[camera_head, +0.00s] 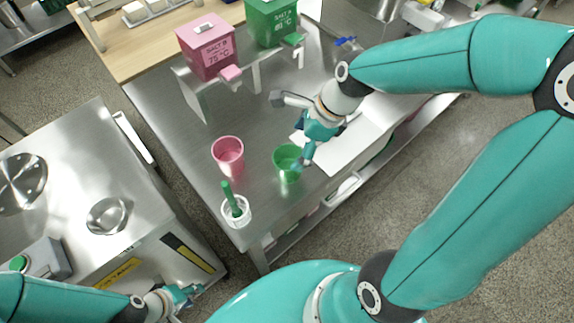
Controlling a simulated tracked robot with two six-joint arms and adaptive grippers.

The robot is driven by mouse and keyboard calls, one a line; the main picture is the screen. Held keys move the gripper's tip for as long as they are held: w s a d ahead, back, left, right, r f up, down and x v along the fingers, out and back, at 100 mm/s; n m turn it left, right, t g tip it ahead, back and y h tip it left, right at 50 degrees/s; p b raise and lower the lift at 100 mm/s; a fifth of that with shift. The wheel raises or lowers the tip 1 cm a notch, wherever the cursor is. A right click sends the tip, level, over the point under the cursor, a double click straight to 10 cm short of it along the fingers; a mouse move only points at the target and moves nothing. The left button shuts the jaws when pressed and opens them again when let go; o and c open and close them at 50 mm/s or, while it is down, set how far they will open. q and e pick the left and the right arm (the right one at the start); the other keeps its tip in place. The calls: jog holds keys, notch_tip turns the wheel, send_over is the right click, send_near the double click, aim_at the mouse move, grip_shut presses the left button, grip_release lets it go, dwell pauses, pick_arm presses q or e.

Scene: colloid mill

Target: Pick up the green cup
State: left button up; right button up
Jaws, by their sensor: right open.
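The green cup (284,164) stands upright on the steel table, near its front edge. My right gripper (302,163) is open at the cup's right rim, and its fingers overlap the cup's right side in the picture. I cannot tell whether they touch it. A pink cup (228,156) stands upright to the left of the green cup. My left gripper (186,296) is low at the bottom left, beside the steel machine and away from the cups; its finger opening is too small to tell.
A white holder (236,212) with a green-handled tool stands at the table corner. A white sheet (350,140) lies under my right wrist. Pink (205,48) and green (270,20) boxes sit on a raised stand behind. A steel machine (85,190) is at left.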

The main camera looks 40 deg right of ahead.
aim_at(288, 153)
jog(key=shift+x, duration=3.35)
jog(key=shift+d, duration=0.15)
jog(key=shift+c, duration=0.2)
jog(key=c, duration=1.2)
jog(key=shift+c, duration=0.2)
jog(key=shift+r, duration=0.25)
jog(key=shift+r, duration=1.05)
notch_tip(288, 153, up, 17)
jog(key=p, duration=0.2)
